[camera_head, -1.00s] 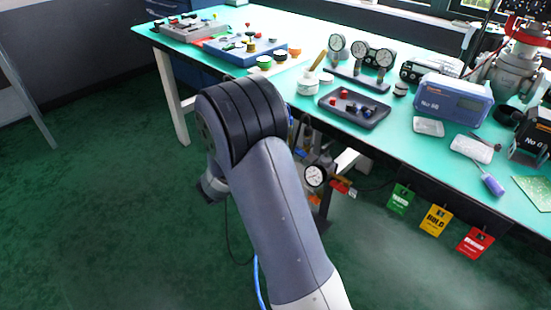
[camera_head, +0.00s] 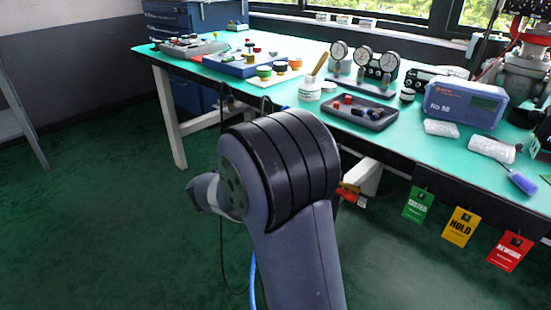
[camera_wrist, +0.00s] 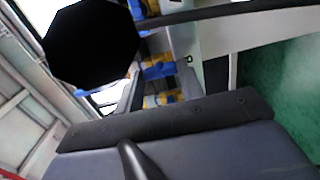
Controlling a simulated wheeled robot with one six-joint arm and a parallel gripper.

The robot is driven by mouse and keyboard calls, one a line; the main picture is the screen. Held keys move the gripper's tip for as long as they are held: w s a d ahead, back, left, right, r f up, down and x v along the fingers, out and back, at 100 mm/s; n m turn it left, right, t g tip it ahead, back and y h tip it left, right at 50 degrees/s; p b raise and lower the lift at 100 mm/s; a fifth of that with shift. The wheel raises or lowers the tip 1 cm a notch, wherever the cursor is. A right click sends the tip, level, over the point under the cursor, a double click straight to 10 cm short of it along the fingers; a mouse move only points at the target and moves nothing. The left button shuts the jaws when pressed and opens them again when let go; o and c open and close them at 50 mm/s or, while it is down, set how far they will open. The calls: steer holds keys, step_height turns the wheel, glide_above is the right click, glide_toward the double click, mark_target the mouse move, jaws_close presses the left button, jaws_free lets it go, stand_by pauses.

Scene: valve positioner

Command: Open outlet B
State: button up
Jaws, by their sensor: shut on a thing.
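In the head view my bent arm fills the middle and hides my gripper. In the wrist view the dark gripper body spans the bottom, and what look like grey fingers of my gripper (camera_wrist: 160,96) show just above it. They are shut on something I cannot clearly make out. Several blue-and-yellow fittings (camera_wrist: 158,70) run in a column there, the lowest one between the finger-like shapes. A large black eight-sided shape (camera_wrist: 92,45) covers the upper left, close to the camera. No label for outlet B is readable.
The green-topped bench (camera_head: 300,113) holds three gauges (camera_head: 364,60), a dark tray (camera_head: 358,112) and a blue box (camera_head: 465,102) marked No 58. Green (camera_head: 418,204), yellow (camera_head: 459,227) and red (camera_head: 509,250) tags hang from its front edge. Green floor lies clear at the left.

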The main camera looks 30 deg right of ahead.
stand_by(0.4)
steer(key=o, duration=0.7)
steer(key=p+v, duration=0.2)
steer(key=v, duration=0.9)
steer(key=shift+p, duration=0.4)
